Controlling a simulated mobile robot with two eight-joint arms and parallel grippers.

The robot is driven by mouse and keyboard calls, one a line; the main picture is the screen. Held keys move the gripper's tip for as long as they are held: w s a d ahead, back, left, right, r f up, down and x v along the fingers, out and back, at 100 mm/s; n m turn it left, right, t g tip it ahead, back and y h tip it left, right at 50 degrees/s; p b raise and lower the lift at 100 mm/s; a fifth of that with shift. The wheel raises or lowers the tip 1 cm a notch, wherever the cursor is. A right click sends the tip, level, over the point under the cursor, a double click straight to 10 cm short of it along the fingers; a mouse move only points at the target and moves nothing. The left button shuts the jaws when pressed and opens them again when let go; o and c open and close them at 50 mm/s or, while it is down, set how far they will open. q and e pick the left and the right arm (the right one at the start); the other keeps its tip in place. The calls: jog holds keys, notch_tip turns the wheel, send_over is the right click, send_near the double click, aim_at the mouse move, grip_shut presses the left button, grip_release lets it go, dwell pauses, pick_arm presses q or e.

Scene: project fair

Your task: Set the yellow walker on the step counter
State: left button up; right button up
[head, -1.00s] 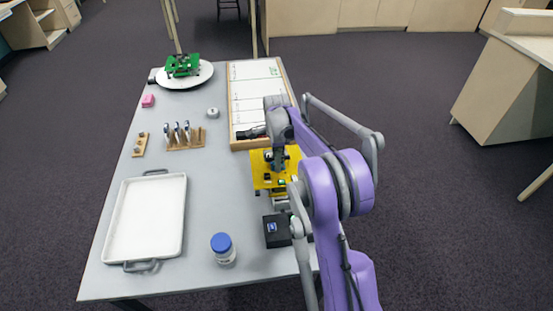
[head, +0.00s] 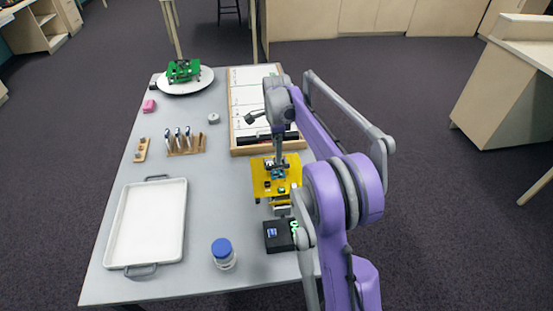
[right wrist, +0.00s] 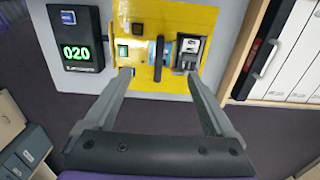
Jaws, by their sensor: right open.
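The yellow walker (head: 262,187) is a yellow plate with small electronic parts on top, at the table's right side. The plate also fills the middle of the right wrist view (right wrist: 140,82). A dark upright part (right wrist: 156,58) rises from its middle. My right gripper (head: 278,172) is open above the plate, its fingertips on either side of that part; I cannot tell if they touch. The step counter (head: 275,240) seems to be the black box just in front of the walker. It reads green 020 in the right wrist view (right wrist: 76,30). My left gripper is not visible.
A green walker (head: 183,70) stands on a white round plate (head: 203,86) at the back. A framed white board (head: 245,100) lies behind the yellow walker. A white tray (head: 150,220) lies at left, a blue-capped jar (head: 222,254) in front.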

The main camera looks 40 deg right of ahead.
notch_tip(320, 180, up, 5)
jog(key=s+a+r+n+t, duration=0.2)
jog(key=s+a+n, duration=0.4)
jog(key=a, duration=0.4)
jog(key=s+a+f+n+t, duration=0.1)
jog(key=s+a+f+n, duration=0.3)
jog(key=s+a+n, duration=0.3)
jog(key=s+a+f+n+t, duration=0.2)
jog(key=s+a+f+n, duration=0.3)
jog(key=s+a+n, duration=0.3)
jog(key=s+n, duration=0.2)
jog(key=s, duration=0.2)
jog(key=shift+s+f+n+t, duration=0.15)
jog(key=shift+s+n+t, duration=0.15)
jog(key=shift+n, duration=0.1)
jog(key=shift+d, duration=0.15)
